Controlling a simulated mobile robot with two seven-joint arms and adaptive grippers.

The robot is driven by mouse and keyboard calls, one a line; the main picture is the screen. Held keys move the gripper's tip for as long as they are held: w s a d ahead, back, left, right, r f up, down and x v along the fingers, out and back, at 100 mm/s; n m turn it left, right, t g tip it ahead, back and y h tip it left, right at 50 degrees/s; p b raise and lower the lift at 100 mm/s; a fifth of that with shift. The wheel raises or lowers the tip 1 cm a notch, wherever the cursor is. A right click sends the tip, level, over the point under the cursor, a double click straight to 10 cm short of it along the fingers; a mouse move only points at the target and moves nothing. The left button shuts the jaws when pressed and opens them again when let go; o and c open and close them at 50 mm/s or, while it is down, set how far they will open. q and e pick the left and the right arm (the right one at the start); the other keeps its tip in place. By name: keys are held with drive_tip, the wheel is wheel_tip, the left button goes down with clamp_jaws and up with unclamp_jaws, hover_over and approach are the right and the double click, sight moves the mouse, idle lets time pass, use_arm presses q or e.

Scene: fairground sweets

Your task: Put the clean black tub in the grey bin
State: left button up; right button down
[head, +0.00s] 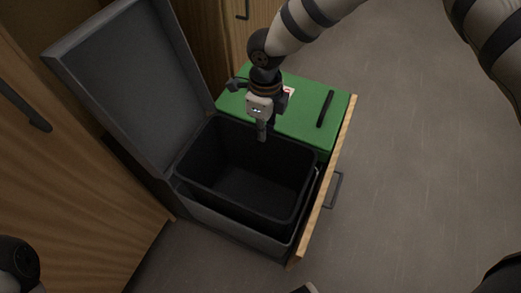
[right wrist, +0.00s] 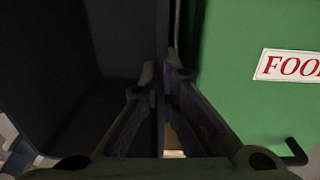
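The black tub (head: 245,188) is upright and empty inside the grey bin (head: 225,226), its rim near the bin's edge. I cannot tell whether its bottom rests on the bin's floor. The bin's grey lid (head: 130,85) stands open on the left. My right gripper (head: 262,132) points down at the tub's far rim, beside the green lid. In the right wrist view, my right gripper's fingers (right wrist: 160,72) are nearly together, with the thin dark tub wall between them. My left gripper does not show.
A green lid (head: 303,122) with a black handle (head: 325,108) lies directly behind the grey bin; its "FOOD" label (right wrist: 288,65) shows in the right wrist view. A wooden drawer front (head: 327,190) borders the right side. Wooden cabinets stand left and behind. The floor at right is clear.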

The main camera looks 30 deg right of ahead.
wheel_tip(320, 180, down, 7)
drive_tip(key=shift+r+b, duration=0.2)
drive_tip(key=shift+b, duration=0.65)
drive_tip(key=shift+f, duration=0.1)
drive_tip(key=c, duration=1.8)
unclamp_jaws()
wheel_tip(320, 180, up, 12)
drive_tip(key=p, duration=0.3)
hover_over(263, 150)
drive_tip(key=shift+w+d, duration=0.35)
drive_tip(key=shift+w, duration=0.1)
